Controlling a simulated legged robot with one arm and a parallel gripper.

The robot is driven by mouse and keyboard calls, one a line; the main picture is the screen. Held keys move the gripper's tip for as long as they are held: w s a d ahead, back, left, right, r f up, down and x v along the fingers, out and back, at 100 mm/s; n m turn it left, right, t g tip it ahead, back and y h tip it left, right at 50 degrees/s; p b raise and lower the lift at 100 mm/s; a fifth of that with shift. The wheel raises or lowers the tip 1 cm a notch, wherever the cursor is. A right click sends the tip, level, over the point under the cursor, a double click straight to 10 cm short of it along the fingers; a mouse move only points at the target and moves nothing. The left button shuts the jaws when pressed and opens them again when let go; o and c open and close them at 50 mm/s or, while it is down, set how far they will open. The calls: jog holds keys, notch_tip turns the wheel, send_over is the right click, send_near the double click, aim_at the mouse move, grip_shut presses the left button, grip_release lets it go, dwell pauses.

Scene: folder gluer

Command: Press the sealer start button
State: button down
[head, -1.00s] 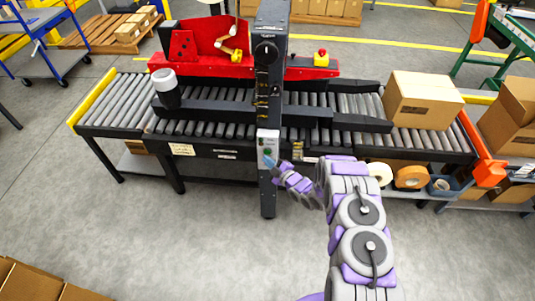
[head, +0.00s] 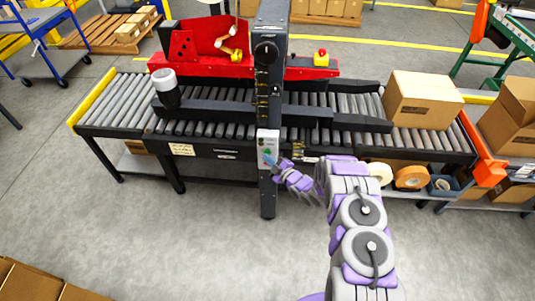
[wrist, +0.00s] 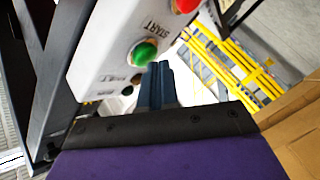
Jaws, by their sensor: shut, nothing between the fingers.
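The sealer's start button is a green dome (wrist: 144,54) on a light control box, beside the word START in the wrist view. A red button (wrist: 186,4) sits on the same box at the top edge. In the head view the control box (head: 267,145) is on the front of the sealer's dark column. My gripper (head: 270,160) is shut and empty, its tip at the box's lower part. In the wrist view the blue shut fingers (wrist: 158,72) are right beside the green button. I cannot tell whether they touch it.
The roller conveyor (head: 112,102) runs across behind the column. A closed carton (head: 422,100) stands on its right part. The grey floor (head: 180,240) in front is clear.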

jog(key=shift+w, duration=0.25)
jog(key=shift+s, duration=0.1)
dwell(0.4)
jog(key=shift+s, duration=0.6)
jog(key=s+p, duration=0.1)
jog(key=s, duration=0.5)
jog(key=shift+a+p, duration=0.15)
jog(key=shift+p, duration=0.15)
dwell(0.7)
